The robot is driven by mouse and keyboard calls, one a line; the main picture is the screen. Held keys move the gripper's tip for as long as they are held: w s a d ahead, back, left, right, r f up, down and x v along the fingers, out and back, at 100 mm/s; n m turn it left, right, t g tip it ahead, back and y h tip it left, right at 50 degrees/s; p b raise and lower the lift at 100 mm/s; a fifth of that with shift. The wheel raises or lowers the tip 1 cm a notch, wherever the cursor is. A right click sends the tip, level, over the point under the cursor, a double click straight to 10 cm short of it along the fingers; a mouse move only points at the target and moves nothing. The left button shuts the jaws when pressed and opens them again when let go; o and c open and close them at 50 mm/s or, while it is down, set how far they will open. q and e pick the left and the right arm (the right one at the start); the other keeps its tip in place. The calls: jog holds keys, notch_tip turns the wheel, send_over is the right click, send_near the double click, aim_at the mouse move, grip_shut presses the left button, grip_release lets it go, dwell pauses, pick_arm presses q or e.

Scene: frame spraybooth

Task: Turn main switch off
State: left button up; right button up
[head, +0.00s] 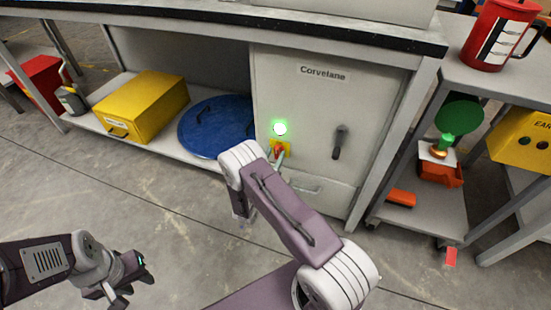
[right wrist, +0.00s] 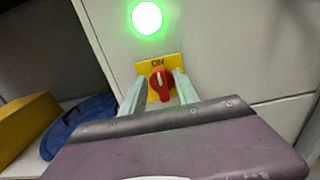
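The main switch is a red rotary knob (head: 280,149) on a yellow plate, low on the grey cabinet front marked "Corvelane". In the right wrist view the knob (right wrist: 161,84) stands upright under the word "ON" on its yellow plate (right wrist: 157,65). A green lamp (head: 280,128) glows just above it, and this lamp (right wrist: 147,18) is also bright in the wrist view. My right gripper (right wrist: 158,92) is open, its two pale fingers on either side of the knob with gaps showing. My left gripper (head: 130,284) looks open and empty, low over the floor at the left.
A dark lever handle (head: 339,142) is on the cabinet door right of the switch. A yellow box (head: 142,105) and blue round lid (head: 215,125) lie on the shelf to the left. A cart (head: 425,215) stands at the right. The floor in front is clear.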

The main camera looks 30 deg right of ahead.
jog(key=shift+w+d, duration=0.4)
jog(key=shift+d, duration=0.1)
grip_shut()
jog(key=shift+r+n, duration=0.1)
jog(key=shift+n, duration=0.2)
jog(key=n+p, duration=0.1)
jog(key=n, duration=0.4)
jog(key=f+n+p, duration=0.1)
jog(key=n, duration=0.5)
jog(key=w+a+f+n+p, duration=0.1)
jog(key=n+p, duration=0.1)
jog(key=n, duration=0.4)
jog(key=shift+n, duration=0.4)
